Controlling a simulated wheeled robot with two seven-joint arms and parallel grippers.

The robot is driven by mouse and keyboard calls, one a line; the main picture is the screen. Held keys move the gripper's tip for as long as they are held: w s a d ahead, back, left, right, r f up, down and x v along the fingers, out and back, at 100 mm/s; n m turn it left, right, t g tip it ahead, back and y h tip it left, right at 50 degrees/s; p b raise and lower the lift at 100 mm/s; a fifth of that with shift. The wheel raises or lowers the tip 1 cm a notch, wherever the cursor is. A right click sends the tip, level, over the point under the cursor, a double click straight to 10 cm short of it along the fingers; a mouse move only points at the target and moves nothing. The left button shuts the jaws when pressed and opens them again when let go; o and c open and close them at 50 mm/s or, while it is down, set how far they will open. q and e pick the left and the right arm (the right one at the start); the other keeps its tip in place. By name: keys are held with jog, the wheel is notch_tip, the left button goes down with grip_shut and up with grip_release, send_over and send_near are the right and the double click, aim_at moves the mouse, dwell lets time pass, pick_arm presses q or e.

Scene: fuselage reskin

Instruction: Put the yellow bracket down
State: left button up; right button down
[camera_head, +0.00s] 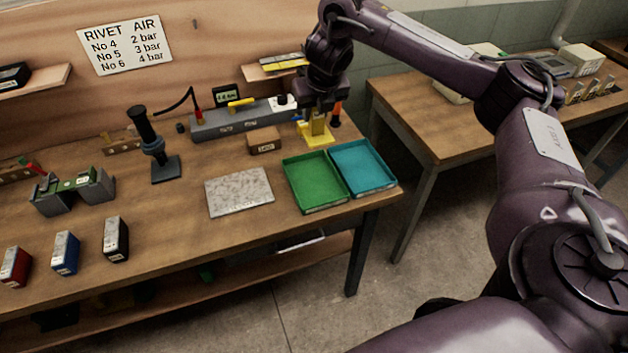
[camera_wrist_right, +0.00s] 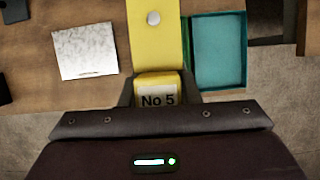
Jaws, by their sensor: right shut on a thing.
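The yellow bracket (camera_head: 316,130) is near the back right of the workbench, behind the green and teal trays. My right gripper (camera_head: 322,108) points down from above and is shut on it. In the right wrist view the bracket (camera_wrist_right: 155,35) reaches away from the jaws as a flat yellow plate with a round silvery spot. A yellow part marked "No 5" (camera_wrist_right: 157,92) sits between the fingers. I cannot tell whether the bracket touches the bench. My left gripper is not in view.
A green tray (camera_head: 288,160) and a teal tray (camera_head: 390,187) stand at the bench's right end. A speckled plate (camera_head: 240,192), a small brown box (camera_head: 264,140) and a grey rail unit (camera_head: 235,122) are nearby. An orange-handled tool (camera_head: 337,112) stands just right of the bracket.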

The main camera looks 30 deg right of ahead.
jog(key=shift+d+f, duration=0.1)
jog(key=shift+f, duration=0.15)
jog(key=shift+w+f+b, duration=0.1)
jog(key=shift+f+b, duration=4.75)
jog(key=shift+f, duration=4.7)
jog(key=c, duration=1.1)
grip_release()
jog(key=shift+f, duration=0.1)
